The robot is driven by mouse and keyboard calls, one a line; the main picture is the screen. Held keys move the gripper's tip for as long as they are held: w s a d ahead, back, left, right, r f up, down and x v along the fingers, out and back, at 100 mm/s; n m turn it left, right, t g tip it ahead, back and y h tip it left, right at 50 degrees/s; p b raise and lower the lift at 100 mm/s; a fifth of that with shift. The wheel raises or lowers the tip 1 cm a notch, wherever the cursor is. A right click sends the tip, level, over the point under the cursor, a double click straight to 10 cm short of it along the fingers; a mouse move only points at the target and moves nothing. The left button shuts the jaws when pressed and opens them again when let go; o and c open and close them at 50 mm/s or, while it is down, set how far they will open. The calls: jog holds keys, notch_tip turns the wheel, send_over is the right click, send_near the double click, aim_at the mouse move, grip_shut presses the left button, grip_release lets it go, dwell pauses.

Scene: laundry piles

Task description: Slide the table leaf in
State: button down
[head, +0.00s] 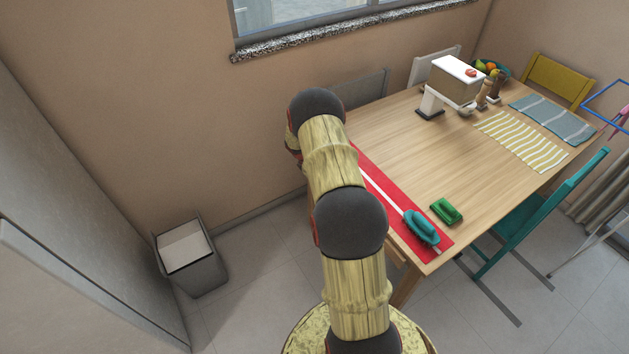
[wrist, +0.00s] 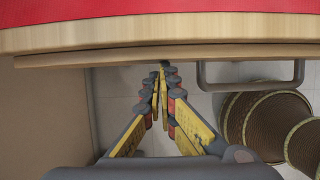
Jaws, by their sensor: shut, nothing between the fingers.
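The wooden table (head: 430,140) stands by the wall; its near end has a red runner (head: 375,190) with a white stripe. In the wrist view, the table's pale edge (wrist: 150,33) runs across the top, under the red cloth (wrist: 150,10). Just below it, a thin brown wooden board (wrist: 120,56), seemingly the leaf, sticks out a little. A grey bar handle (wrist: 250,87) hangs right of my gripper (wrist: 163,68). My gripper is shut and empty, its tips at or very near the board's edge; contact is unclear. The head view hides it behind my arm.
A teal object (head: 422,228) lies on the runner and a green one (head: 446,211) beside it. A grey bin (head: 190,255) stands by the wall. A teal chair (head: 530,220) is at the table's right side. Floor between bin and table is clear.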

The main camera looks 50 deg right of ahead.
jog(key=shift+d, duration=0.15)
jog(key=w+a+r+p, duration=0.2)
jog(key=a+r+p, duration=0.1)
jog(key=a+r, duration=0.4)
jog(key=shift+v, duration=1.15)
